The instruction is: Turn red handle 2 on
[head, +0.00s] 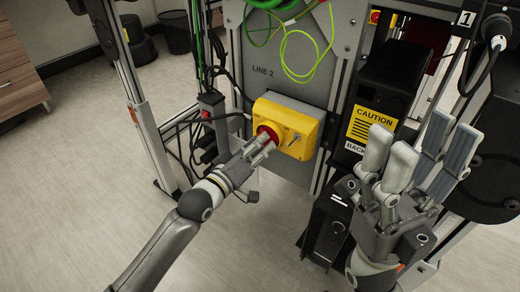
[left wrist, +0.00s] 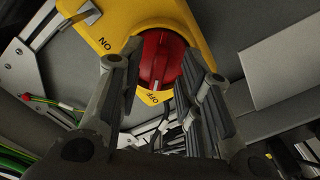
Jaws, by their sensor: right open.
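The red handle (head: 266,132) is a round knob on a yellow switch box (head: 299,122), on the grey panel marked LINE 2. It also shows in the left wrist view (left wrist: 158,62), its white mark pointing to OFF; ON is printed at the upper left of the plate. My left gripper (head: 265,146) is at the knob, partly covering it in the head view. In the left wrist view its fingers (left wrist: 163,72) stand apart on either side of the knob, open, with no clear grip on it. My right gripper (head: 416,150) is open and empty at the right.
A black box with a yellow CAUTION label (head: 371,126) stands right of the switch. Green cables (head: 300,45) hang above it. A small box with a red switch (head: 209,110) and black cables are at its left. The floor at the lower left is clear.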

